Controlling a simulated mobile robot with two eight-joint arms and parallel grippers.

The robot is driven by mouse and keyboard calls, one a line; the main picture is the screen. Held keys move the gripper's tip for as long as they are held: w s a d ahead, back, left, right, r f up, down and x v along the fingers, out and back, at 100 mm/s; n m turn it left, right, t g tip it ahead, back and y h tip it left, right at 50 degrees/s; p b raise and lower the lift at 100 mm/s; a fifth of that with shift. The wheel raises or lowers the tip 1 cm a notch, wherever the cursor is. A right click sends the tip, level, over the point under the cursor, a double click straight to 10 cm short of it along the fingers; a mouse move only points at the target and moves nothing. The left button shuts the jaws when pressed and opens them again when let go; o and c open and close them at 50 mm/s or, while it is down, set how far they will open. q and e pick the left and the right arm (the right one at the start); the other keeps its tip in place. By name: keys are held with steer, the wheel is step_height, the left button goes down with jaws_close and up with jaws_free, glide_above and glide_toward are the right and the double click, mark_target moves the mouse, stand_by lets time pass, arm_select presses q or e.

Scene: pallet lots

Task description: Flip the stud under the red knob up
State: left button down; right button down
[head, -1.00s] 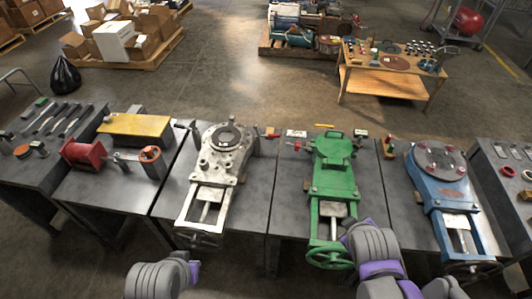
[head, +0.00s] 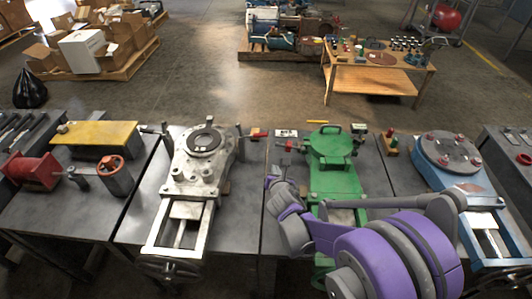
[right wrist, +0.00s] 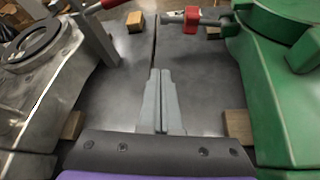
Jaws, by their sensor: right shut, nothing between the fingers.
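A red knob (head: 288,146) sits on a short grey stem at the left side of the green valve (head: 335,180). In the right wrist view the red knob (right wrist: 190,18) is near the top, with its stem running level to the right. I cannot make out a separate stud under it. Another red-ended lever (head: 258,134) is on the white valve's right side. My right gripper (right wrist: 165,72) is shut and empty, over the grey table between the two valves, short of the red knob. In the head view the right hand (head: 275,185) is left of the green valve. My left gripper is not in view.
The white valve (head: 200,165) stands left and the blue valve (head: 450,165) right. A wooden block (right wrist: 135,22) lies on the table near the red knob. My right arm covers the green valve's front.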

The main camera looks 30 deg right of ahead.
mark_target(290, 147)
steer(key=shift+s, duration=0.1)
steer(key=b+x, duration=0.2)
steer(key=x, duration=0.8)
steer(key=shift+w+f, duration=0.2)
steer(key=r, duration=0.3)
steer(key=shift+s+d, duration=0.2)
steer(key=shift+d, duration=0.2)
steer(key=shift+d+r, duration=0.15)
steer(key=shift+r, duration=0.45)
